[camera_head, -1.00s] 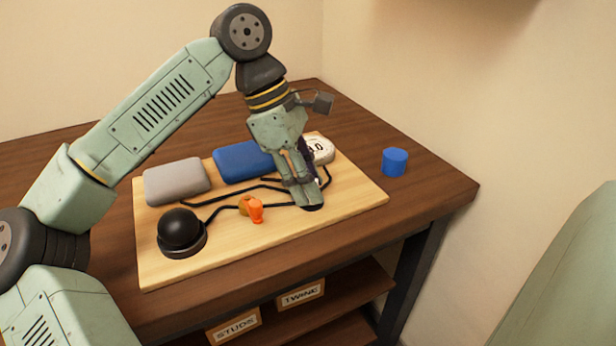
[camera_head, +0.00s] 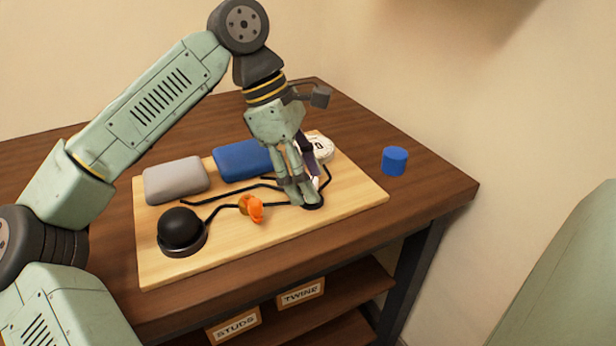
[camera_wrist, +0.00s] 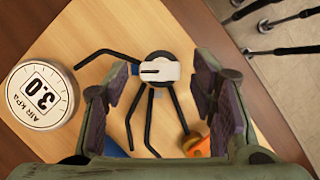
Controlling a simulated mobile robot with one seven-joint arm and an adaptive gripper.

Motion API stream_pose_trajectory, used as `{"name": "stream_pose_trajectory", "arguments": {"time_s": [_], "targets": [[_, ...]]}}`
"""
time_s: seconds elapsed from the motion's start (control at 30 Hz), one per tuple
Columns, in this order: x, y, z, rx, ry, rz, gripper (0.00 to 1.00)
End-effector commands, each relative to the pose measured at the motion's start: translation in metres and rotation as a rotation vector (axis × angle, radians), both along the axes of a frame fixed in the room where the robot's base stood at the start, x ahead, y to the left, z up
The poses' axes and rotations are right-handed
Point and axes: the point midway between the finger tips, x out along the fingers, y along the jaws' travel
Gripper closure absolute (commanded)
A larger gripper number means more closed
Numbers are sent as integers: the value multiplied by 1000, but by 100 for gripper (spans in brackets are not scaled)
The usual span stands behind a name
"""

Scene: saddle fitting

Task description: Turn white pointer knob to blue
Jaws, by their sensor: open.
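The white pointer knob (camera_wrist: 170,72) sits on a dark round base in the wrist view, with a black line on its face running toward the left. A small blue patch (camera_wrist: 135,71) shows at the knob's left side. In the head view my gripper (camera_head: 308,194) is low over the board's right part and hides most of the knob; contact cannot be told.
A blue cylinder (camera_head: 394,161) stands on the table to the right.

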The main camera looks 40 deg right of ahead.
Motion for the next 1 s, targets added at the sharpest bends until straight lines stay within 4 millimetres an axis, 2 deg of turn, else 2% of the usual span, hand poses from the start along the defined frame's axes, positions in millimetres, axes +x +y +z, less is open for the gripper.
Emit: {"name": "stream_pose_trajectory", "arguments": {"time_s": [0.3, 0.5, 0.7, 1.0], "targets": [[20, 13, 59, -2, -3, 2, 48], [30, 21, 91, -2, -1, 1, 48], [34, 25, 103, -1, 0, -2, 48], [35, 25, 104, -1, 0, -2, 48]]}}
